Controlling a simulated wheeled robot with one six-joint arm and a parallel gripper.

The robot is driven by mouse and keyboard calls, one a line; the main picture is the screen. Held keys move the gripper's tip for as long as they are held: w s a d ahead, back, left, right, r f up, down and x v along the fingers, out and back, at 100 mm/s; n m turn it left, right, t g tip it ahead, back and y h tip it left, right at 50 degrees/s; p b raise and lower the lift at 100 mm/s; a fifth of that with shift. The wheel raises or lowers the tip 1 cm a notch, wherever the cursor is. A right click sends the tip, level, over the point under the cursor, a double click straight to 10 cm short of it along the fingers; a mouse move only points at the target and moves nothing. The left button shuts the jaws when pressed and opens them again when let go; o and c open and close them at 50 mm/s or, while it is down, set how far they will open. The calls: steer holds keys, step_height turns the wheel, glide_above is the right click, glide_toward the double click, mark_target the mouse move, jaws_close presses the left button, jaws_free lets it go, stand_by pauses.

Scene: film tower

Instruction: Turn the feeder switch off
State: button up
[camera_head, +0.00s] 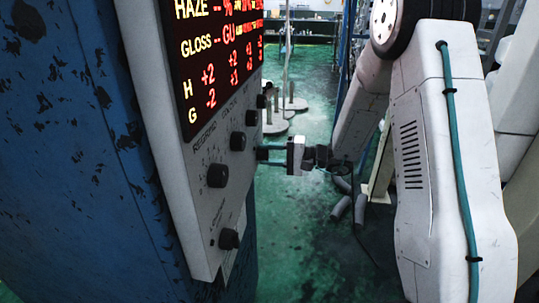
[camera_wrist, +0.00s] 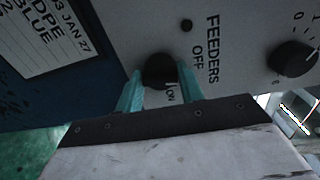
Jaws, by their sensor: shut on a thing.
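The feeder switch (camera_wrist: 158,68) is a round black knob on the grey panel in the wrist view. The printed words FEEDERS and OFF are to its right, and ON is just below it. A small pale mark shows at its lower edge on the ON side; its exact pointing is hard to tell. My gripper (camera_wrist: 160,80) is shut on the knob, one teal finger on each side. In the head view my gripper (camera_head: 268,154) reaches the panel's right side from the right; the knob in it cannot be made out there.
The control panel (camera_head: 205,215) carries a lit red and yellow display (camera_head: 218,50) and several other black knobs, one (camera_head: 217,175) near my gripper. A blue worn cabinet (camera_head: 70,150) stands left. Grey cylinders (camera_head: 350,205) lie on the green floor to the right.

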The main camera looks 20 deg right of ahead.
steer(key=shift+r+n, duration=0.1)
steer(key=shift+n, duration=1.1)
steer(key=o, duration=1)
steer(key=shift+c, duration=0.2)
steer(key=shift+d, duration=0.1)
steer(key=v, duration=0.7)
steer(key=shift+s+d, duration=0.25)
steer(key=shift+s, duration=0.05)
